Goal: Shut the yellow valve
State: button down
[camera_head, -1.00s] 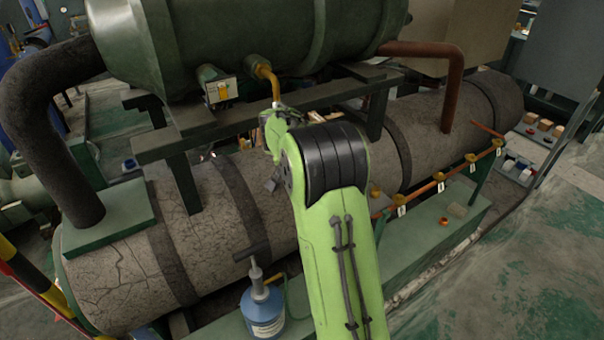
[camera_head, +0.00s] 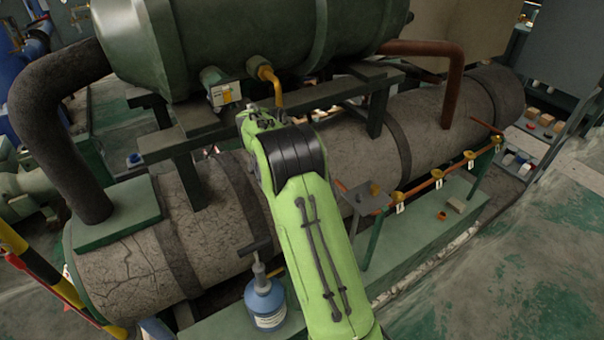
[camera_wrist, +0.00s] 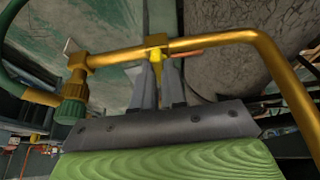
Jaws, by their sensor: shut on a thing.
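In the wrist view a small yellow valve (camera_wrist: 156,53) sits on a brass pipe (camera_wrist: 215,41). My gripper (camera_wrist: 157,69) reaches up to it, with one narrow grey finger on each side, shut on the yellow handle part between them. The fingers partly hide the handle, so its exact angle is hard to tell. In the head view the brass pipe (camera_head: 277,88) drops from the green tank (camera_head: 250,40) to behind my arm. My gripper and this valve are hidden there.
In the head view a copper pipe (camera_head: 418,187) carries several yellow tagged valves at right. A blue bottle (camera_head: 265,305) stands below left of my arm, beside a cracked grey cylinder (camera_head: 120,275).

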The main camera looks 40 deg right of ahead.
dwell(0.4)
jog(key=c, duration=1.2)
grip_release()
jog(key=shift+r, duration=0.1)
jog(key=p+v, duration=0.4)
jog(key=v, duration=1.1)
jog(key=shift+a+r+p, duration=0.25)
jog(key=shift+p, duration=0.05)
